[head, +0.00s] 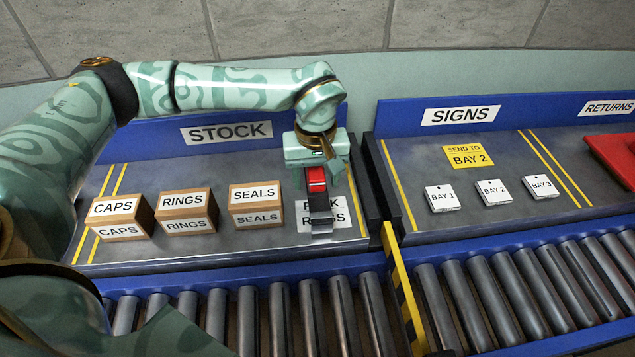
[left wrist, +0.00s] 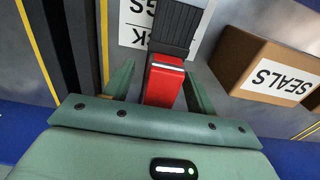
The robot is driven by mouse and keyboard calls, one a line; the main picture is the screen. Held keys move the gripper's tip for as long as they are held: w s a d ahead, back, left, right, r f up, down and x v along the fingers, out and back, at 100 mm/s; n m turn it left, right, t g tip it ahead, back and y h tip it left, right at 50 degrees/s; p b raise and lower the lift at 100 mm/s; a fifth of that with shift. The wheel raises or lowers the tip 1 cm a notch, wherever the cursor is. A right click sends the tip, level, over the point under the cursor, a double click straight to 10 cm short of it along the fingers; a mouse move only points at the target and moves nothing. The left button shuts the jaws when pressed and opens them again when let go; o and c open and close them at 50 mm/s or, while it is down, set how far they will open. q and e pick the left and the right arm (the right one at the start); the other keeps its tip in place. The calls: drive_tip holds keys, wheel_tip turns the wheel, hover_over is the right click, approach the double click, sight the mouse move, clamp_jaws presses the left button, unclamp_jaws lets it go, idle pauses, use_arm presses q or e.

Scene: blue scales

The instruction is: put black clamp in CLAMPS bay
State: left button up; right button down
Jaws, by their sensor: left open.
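A black, ribbed object with a red end, which I take to be the black clamp (head: 320,212), is at the right end of the STOCK shelf, over the white PICK RINGS sign (head: 345,217). My left gripper (head: 318,176) is directly above it, pointing down, with the red end between its fingers. In the left wrist view the clamp (left wrist: 175,28) runs away from the open fingers of the left gripper (left wrist: 162,85), with a gap on each side of the red part. No bay labelled CLAMPS is in view. My right gripper is not in view.
Boxes marked CAPS (head: 122,217), RINGS (head: 186,210) and SEALS (head: 257,206) stand left of the clamp. The SIGNS shelf (head: 440,165) holds several tags, and a red tray (head: 610,160) is at the far right. Roller conveyors (head: 490,300) run along the front.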

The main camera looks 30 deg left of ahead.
use_arm(q)
drive_tip(key=shift+f, duration=0.8)
drive_tip(key=shift+r, duration=0.1)
drive_tip(key=shift+c, duration=1.2)
drive_tip(key=c, duration=0.9)
